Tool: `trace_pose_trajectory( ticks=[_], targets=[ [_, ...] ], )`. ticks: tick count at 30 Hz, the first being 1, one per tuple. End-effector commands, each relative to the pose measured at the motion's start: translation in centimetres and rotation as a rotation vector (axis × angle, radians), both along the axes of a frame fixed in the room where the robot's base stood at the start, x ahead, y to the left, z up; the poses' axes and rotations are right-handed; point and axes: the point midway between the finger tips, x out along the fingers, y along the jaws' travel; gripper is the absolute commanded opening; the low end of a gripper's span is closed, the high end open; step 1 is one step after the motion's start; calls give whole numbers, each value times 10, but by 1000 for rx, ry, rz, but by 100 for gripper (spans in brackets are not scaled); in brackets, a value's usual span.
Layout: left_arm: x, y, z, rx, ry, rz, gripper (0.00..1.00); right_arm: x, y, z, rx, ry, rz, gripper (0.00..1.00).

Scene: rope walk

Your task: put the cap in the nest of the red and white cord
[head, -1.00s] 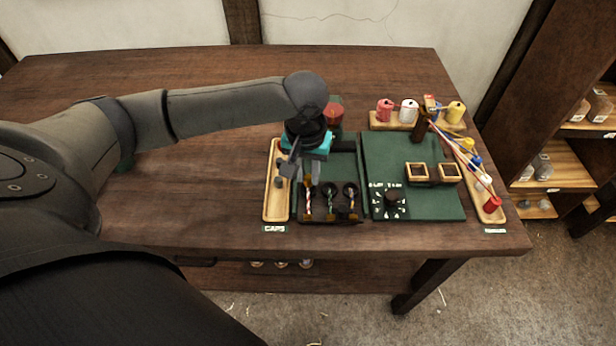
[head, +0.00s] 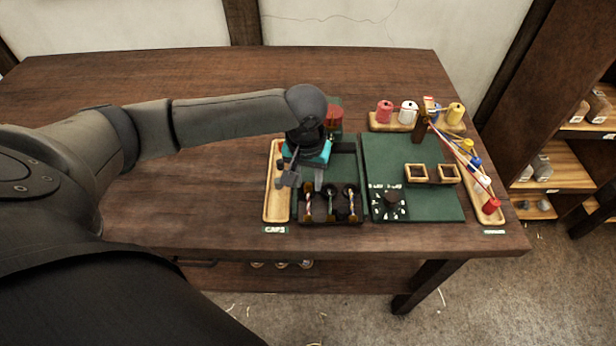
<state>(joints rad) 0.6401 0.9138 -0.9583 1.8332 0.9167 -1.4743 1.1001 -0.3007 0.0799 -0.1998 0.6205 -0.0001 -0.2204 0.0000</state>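My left gripper (head: 304,179) hangs over the right edge of the wooden caps tray (head: 272,211), just behind the cord rack. Its two grey fingers look apart, with nothing seen between them. Small dark grey pieces, which look like caps (head: 280,183), lie in the caps tray just left of the fingers. The red and white cord (head: 308,208) stands at the left end of the dark rack (head: 333,221), in front of the gripper. Its nest is too small to make out clearly. My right gripper is not in view.
Two other cords stand in the rack. Colored spools (head: 408,110) stand behind, with strands running to a tray at the right. The table's left part is bare.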

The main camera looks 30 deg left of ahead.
Motion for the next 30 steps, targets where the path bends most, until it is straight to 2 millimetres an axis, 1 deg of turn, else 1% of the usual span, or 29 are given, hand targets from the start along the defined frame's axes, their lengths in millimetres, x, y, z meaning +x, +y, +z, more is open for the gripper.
trace_pose_trajectory(
  ticks=[1, 3, 11, 14, 16, 18, 24, 27, 30],
  targets=[
    [0, 0, 0, 0, 0, 0, 45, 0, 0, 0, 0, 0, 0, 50],
    [0, 0, 0, 0, 0, 0, 53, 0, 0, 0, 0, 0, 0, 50],
    [0, 0, 1, -1, -1, 0, 53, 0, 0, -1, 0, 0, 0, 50],
    [1, 0, 5, -1, -3, 0, 53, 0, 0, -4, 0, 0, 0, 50],
    [1, 0, 12, 0, -5, -1, 53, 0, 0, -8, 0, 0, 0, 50],
    [-1, -1, 29, -2, -3, -1, 53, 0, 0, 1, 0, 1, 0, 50],
    [-6, -3, 78, -2, -4, 0, 53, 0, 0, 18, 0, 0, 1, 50],
    [-8, -4, 98, -2, -3, -1, 53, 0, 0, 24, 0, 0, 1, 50],
    [-11, -4, 114, -1, -1, 0, 53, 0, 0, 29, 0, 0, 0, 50]
  ],
)
